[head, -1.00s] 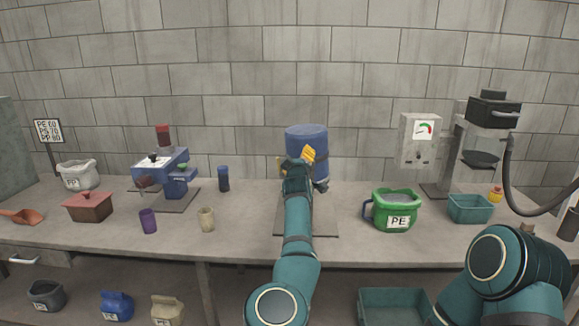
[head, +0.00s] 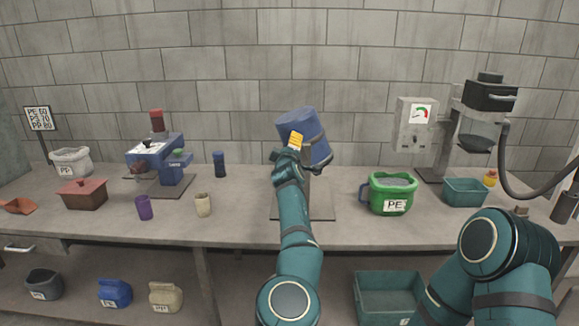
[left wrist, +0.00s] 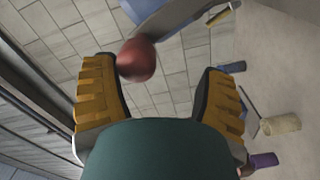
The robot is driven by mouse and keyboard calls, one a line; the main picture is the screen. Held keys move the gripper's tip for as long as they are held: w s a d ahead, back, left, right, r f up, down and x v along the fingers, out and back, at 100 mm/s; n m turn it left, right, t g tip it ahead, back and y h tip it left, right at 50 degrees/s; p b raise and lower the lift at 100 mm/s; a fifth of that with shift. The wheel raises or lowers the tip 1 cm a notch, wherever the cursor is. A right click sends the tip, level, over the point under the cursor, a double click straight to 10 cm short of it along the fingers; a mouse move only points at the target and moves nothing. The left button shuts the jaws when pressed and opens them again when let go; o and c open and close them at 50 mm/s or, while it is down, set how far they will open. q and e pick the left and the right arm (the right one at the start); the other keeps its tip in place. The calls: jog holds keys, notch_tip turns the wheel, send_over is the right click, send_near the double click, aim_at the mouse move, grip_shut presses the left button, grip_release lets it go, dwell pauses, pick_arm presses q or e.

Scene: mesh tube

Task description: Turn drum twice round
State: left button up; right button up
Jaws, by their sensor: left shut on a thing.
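The blue drum (head: 318,143) is on its stand at the back middle of the bench, tilted with its top leaning to the left. My left gripper (head: 295,141), with yellow fingers, is in front of the drum's left side and hides part of it and its stand. In the left wrist view a red-brown knob (left wrist: 137,60) on a grey crank arm (left wrist: 185,17) lies between the fingers of my left gripper (left wrist: 160,72), close to one fingertip. The grip itself is partly hidden. My right arm is at the lower right; its gripper is out of view.
A green PE bucket (head: 390,195) stands right of the drum's base plate (head: 322,205). A teal bin (head: 464,193) and a grey gauge box (head: 414,125) are farther right. A beige cup (head: 203,204), purple cup (head: 144,208) and blue machine (head: 160,155) stand left.

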pick_arm(q)
jog(key=s+b, duration=0.4)
jog(key=s, duration=1.1)
jog(key=shift+r+b, duration=0.15)
jog(key=shift+b, duration=0.15)
dwell(0.8)
jog(key=shift+w+a, duration=0.1)
jog(key=shift+a, duration=0.05)
